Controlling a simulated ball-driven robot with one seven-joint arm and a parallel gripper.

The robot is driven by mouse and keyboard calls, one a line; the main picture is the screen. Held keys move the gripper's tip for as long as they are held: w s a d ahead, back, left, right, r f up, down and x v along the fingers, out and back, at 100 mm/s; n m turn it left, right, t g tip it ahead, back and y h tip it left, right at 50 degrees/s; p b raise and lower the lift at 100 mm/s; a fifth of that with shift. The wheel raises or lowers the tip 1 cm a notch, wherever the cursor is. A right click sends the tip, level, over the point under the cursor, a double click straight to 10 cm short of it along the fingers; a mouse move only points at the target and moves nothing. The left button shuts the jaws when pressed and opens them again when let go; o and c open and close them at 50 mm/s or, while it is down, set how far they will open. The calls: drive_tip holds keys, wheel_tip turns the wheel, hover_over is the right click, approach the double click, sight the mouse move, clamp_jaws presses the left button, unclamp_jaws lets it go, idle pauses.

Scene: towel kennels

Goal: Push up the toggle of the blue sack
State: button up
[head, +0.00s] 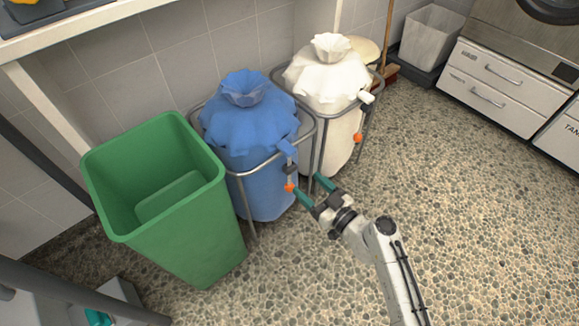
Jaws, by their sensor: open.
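The blue sack (262,178) hangs upright in a grey metal frame, its gathered neck closed on top. My gripper (311,187) is open, with two green fingertips. The left fingertip is right beside the orange ball in this view; I cannot tell whether they touch. The right fingertip is to the right of the ball, near the frame's leg.
A white sack (341,128) with its own orange ball (358,138) stands in a frame behind to the right. A green bin (187,243) stands close on the left. A broom (388,40) and a grey bin (431,38) are by the wall. Pebbled floor is clear to the right.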

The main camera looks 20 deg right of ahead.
sight(293, 170)
drive_tip(key=x, duration=0.9)
drive_tip(key=shift+b, duration=0.3)
drive_tip(key=shift+c, duration=0.2)
clamp_jaws()
